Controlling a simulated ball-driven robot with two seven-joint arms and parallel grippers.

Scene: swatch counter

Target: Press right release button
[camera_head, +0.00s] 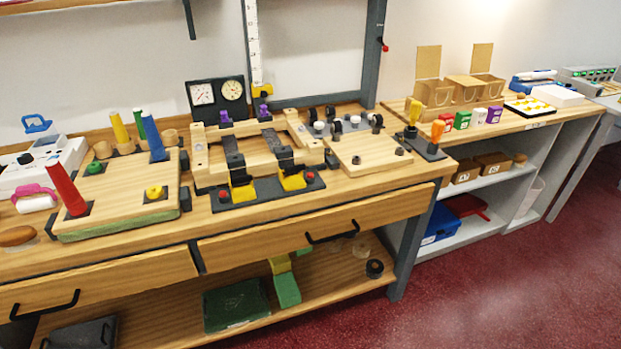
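A wooden frame fixture (258,152) stands on the middle of the bench, with dark straps or arms across it. At its front is a dark base (265,192) with two yellow blocks. A small round red-topped button (310,177) sits at the right end of this base, and a similar one (223,196) at the left end. They look like the release buttons, but no label is readable. Nothing touches the right one. Neither of my grippers shows in the head view.
A wooden board with coloured pegs (120,205) lies left of the fixture, and a lighter board (365,158) lies right of it. Two gauges (216,92) stand behind. The bench front has drawers (330,225). Red floor (490,280) is clear at the right.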

